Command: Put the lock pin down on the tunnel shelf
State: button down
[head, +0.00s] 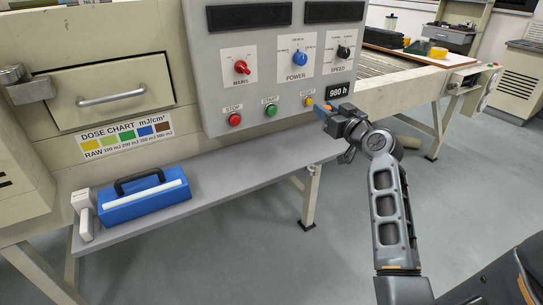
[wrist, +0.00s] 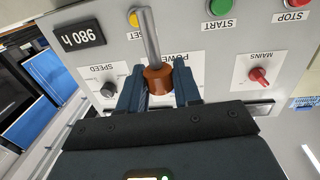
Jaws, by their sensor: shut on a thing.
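The lock pin (wrist: 148,38) has a grey metal shaft and a brown-orange head. My gripper (wrist: 158,78) is shut on the brown head, with one dark finger on each side, and the shaft points away from the palm. In the head view my gripper (head: 328,112) is in front of the lower right corner of the control panel, above the right part of the shelf; the pin is too small to make out clearly there. The tunnel shelf (head: 250,151) is a long grey ledge along the machine's front, below the panel.
The shelf's middle is bare. The control panel (head: 267,80) with buttons and knobs overhangs it. A shelf leg (head: 311,195) stands below my gripper.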

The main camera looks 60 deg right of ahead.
jog(key=shift+w+a+f+b, duration=0.1)
jog(key=shift+w+a+f, duration=0.45)
jog(key=shift+w+f, duration=1.05)
jog(key=shift+w+a+f+b, duration=0.15)
jog(key=shift+w+a+f, duration=0.35)
jog(key=shift+w+f, duration=1.15)
jog(key=shift+w+a+f+b, duration=0.1)
jog(key=shift+w+a+f, duration=0.45)
jog(key=shift+w+f, duration=1.05)
jog(key=shift+s+f, duration=0.15)
jog(key=shift+f, duration=0.15)
jog(key=c, duration=0.8)
grip_release()
jog(key=shift+r, duration=0.1)
jog(key=shift+r, duration=0.2)
jog(key=shift+b+v, duration=0.8)
jog(key=shift+v, duration=5.2)
